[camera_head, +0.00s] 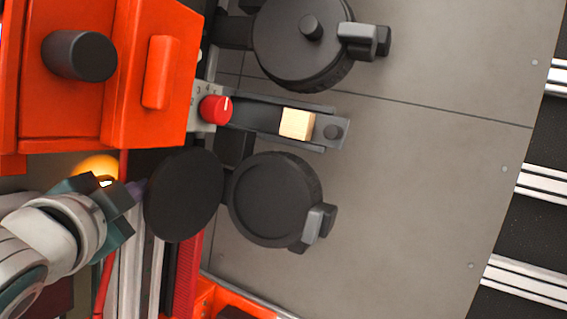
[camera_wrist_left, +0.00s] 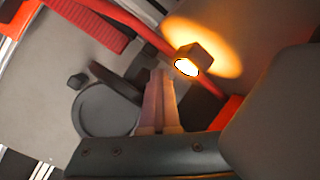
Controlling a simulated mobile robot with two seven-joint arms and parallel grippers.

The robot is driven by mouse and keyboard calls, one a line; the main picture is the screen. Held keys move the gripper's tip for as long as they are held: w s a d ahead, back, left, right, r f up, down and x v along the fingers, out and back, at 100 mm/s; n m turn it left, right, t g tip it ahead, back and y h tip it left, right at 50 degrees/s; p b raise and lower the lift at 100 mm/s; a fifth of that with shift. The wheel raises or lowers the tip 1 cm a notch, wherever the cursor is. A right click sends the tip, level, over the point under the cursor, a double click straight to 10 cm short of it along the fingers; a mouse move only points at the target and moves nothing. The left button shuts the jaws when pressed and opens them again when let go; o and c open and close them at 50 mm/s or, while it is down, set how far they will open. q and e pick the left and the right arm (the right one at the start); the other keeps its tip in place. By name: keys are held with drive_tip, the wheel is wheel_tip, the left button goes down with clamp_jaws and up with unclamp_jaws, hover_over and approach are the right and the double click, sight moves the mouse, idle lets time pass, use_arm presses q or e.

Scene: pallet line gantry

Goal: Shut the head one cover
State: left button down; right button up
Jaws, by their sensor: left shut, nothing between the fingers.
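A round black cover (camera_head: 184,195) stands swung open on the left side of the lower round head (camera_head: 270,200), whose shallow dish is exposed. In the left wrist view the open head (camera_wrist_left: 106,110) shows beyond the fingers, with the cover (camera_wrist_left: 115,82) as a dark, nearly edge-on shape. My left gripper (camera_head: 137,190) is shut and empty at the left side of the cover, on its back face. Its fingers also show in the left wrist view (camera_wrist_left: 160,100). I cannot tell whether they touch the cover. My right gripper is not in view.
A second round head (camera_head: 300,40) above has its knobbed lid closed. Between the heads lie a red knob (camera_head: 215,109) and a rail with a pale block (camera_head: 297,124). An orange housing (camera_head: 150,80) fills the upper left. A glowing lamp (camera_wrist_left: 190,60) is close to my left gripper.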

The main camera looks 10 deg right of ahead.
sight(154, 187)
use_arm(q)
drive_tip(key=shift+w+d+r, duration=0.1)
drive_tip(key=shift+d+r, duration=0.2)
drive_tip(key=shift+d, duration=0.05)
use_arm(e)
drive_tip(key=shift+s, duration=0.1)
use_arm(q)
drive_tip(key=shift+r+h, duration=0.1)
drive_tip(key=shift+h, duration=0.2)
drive_tip(key=shift+d+r+p, duration=0.25)
drive_tip(key=shift+d+p, duration=0.15)
drive_tip(key=shift+d, duration=0.6)
drive_tip(key=shift+s+d, duration=0.15)
drive_tip(key=shift+s, duration=0.45)
drive_tip(key=shift+s+d+f+p, duration=0.1)
drive_tip(key=shift+s+d+p, duration=0.35)
drive_tip(key=shift+s+d, duration=0.55)
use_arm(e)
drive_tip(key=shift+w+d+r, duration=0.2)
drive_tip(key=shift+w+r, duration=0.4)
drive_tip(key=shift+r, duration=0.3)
use_arm(q)
drive_tip(key=shift+a, duration=0.1)
drive_tip(key=shift+s, duration=0.15)
